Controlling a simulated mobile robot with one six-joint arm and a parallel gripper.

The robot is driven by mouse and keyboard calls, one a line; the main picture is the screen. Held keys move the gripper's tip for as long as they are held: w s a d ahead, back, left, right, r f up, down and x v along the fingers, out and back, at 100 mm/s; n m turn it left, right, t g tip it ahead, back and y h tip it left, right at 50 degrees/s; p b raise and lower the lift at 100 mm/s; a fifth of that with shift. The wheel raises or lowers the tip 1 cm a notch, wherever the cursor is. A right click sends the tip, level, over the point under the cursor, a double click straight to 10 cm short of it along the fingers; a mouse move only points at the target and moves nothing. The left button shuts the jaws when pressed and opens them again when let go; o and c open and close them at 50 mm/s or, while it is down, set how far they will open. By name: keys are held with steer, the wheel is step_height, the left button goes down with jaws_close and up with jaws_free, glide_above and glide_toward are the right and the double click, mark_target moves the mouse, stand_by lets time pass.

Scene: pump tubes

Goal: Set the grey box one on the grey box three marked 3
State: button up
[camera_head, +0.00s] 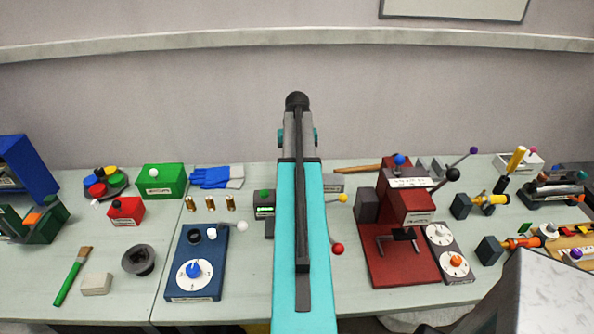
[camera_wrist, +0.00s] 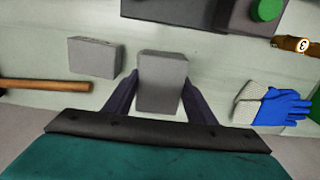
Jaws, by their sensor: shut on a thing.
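My gripper (camera_wrist: 160,80) is shut on a grey box (camera_wrist: 163,88) in the wrist view, with one dark finger on each side of it. I cannot tell whether this box touches the bench or hangs above it. A second grey box (camera_wrist: 93,58) lies on the bench just left of it in the wrist view, with a gap between them. In the head view this second box (camera_head: 333,183) shows partly, right of my arm. My arm hides the gripper and held box there. No number is readable on either box.
A wooden handle (camera_wrist: 40,86) lies close to the second box. Blue-and-grey gloves (camera_wrist: 270,106) and a brass piece (camera_wrist: 296,45) lie on the other side. A dark device with a green knob (camera_wrist: 267,9) stands nearby. A red machine (camera_head: 402,235) stands right of my arm.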

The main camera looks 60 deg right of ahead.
steer(key=shift+f, duration=0.9)
steer(key=shift+f, duration=0.1)
steer(key=o, duration=1.1)
steer(key=shift+o, duration=0.2)
steer(key=shift+r+b, duration=1.25)
steer(key=shift+r, duration=4.9)
